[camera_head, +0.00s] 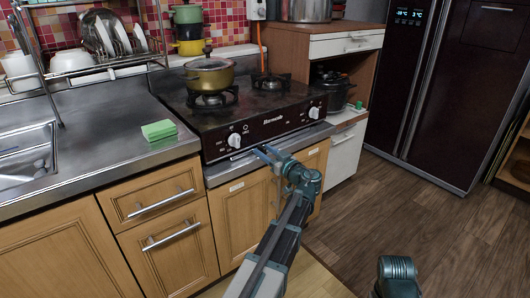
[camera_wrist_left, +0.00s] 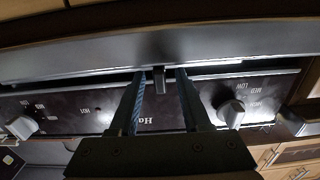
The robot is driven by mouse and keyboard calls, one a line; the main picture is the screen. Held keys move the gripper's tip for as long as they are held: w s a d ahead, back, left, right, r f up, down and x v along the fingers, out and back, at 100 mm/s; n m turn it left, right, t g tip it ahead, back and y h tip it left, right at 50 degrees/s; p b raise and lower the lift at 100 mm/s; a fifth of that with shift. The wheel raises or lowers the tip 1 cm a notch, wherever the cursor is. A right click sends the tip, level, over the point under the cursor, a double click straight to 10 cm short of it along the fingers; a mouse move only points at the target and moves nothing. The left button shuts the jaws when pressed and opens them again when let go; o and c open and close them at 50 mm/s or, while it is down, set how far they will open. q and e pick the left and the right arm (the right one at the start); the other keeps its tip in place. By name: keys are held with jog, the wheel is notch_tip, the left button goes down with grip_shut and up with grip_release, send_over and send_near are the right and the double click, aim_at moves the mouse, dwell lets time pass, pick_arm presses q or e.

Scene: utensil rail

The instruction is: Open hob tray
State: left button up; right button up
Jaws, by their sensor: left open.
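The hob (camera_head: 262,105) is a dark two-burner stove with white knobs, set in the counter. Its tray is at the lower front, where a narrow slot (camera_head: 240,155) shows below the control panel. My left gripper (camera_head: 263,153) is at this lower front edge. In the left wrist view, its two fingers are open, one on each side of a small dark tab (camera_wrist_left: 158,82) at the edge of a pale metal strip (camera_wrist_left: 220,48). I cannot tell whether the fingers touch the tab. The tray's inside is hidden.
A yellow pot (camera_head: 209,76) stands on the left burner. A green sponge (camera_head: 159,130) lies on the counter beside the sink (camera_head: 28,157). Wooden cabinets with bar handles (camera_head: 165,203) are below. The floor (camera_head: 400,205) towards the dark fridge (camera_head: 450,85) is clear.

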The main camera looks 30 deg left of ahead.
pick_arm(q)
grip_shut()
dwell(1.4)
